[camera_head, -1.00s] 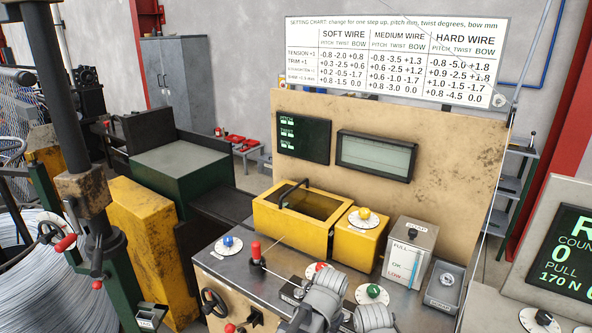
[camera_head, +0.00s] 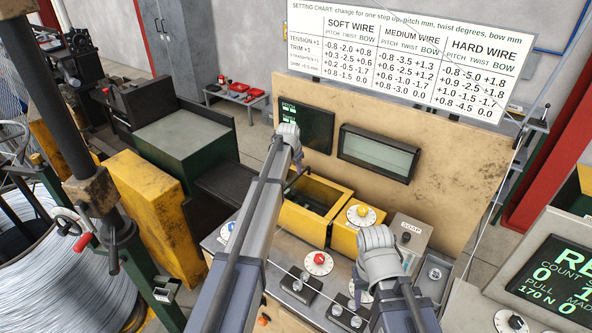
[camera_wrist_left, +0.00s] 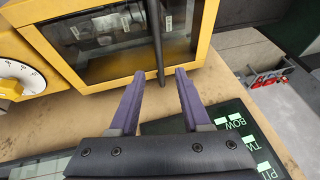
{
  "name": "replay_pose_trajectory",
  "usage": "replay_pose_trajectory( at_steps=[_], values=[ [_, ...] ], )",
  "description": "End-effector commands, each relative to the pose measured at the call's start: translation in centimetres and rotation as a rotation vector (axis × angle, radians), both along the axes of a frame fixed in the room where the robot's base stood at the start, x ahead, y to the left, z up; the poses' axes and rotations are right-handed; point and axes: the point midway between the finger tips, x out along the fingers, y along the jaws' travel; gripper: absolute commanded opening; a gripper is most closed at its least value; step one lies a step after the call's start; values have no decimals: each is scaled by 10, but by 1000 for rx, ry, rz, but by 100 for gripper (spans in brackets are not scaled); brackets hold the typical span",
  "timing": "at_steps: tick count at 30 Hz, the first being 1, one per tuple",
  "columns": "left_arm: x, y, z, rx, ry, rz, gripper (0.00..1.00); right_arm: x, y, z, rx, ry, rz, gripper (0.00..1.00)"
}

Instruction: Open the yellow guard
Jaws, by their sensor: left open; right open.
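The yellow guard (camera_head: 333,188) is a yellow-framed cover with a dark see-through window on the machine bench, and it looks shut. In the left wrist view its frame (camera_wrist_left: 95,73) fills the top. A dark bar-shaped handle (camera_wrist_left: 157,35) runs across the window toward me. My left gripper (camera_wrist_left: 158,75) is open, its two purple fingers on either side of the handle's near end; I cannot tell whether they touch it. In the head view my left arm hides part of the guard and handle.
A yellow box with a yellow knob (camera_head: 361,215) stands right of the guard. A tan panel (camera_head: 440,170) with a dark display (camera_head: 307,125) and a grey screen (camera_head: 378,153) rises behind. A red knob (camera_head: 318,260) sits on the bench in front.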

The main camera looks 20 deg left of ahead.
Motion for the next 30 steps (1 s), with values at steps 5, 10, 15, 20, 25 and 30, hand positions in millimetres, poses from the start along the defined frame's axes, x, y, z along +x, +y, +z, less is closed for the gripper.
replay_pose_trajectory(
  at_steps=[5, 10, 15, 20, 25, 30],
  values=[
    [1, 0, -6, 0, 0, 0, 47, 0, 0, -6, 0, 0, 0, 50],
    [7, 0, -19, -1, 1, 0, 47, 0, 0, -19, 0, -1, -1, 50],
    [16, 0, -39, -1, 1, 0, 47, 0, 0, -39, 1, -2, -3, 50],
    [25, 1, -59, -1, 1, 0, 47, 1, 0, -59, 1, -3, -5, 50],
    [31, 2, -71, -1, 1, 0, 47, 1, 0, -71, 1, -3, -5, 50],
    [32, 2, -72, -1, 1, 0, 47, 1, 0, -72, 1, -3, -5, 50]
  ],
)
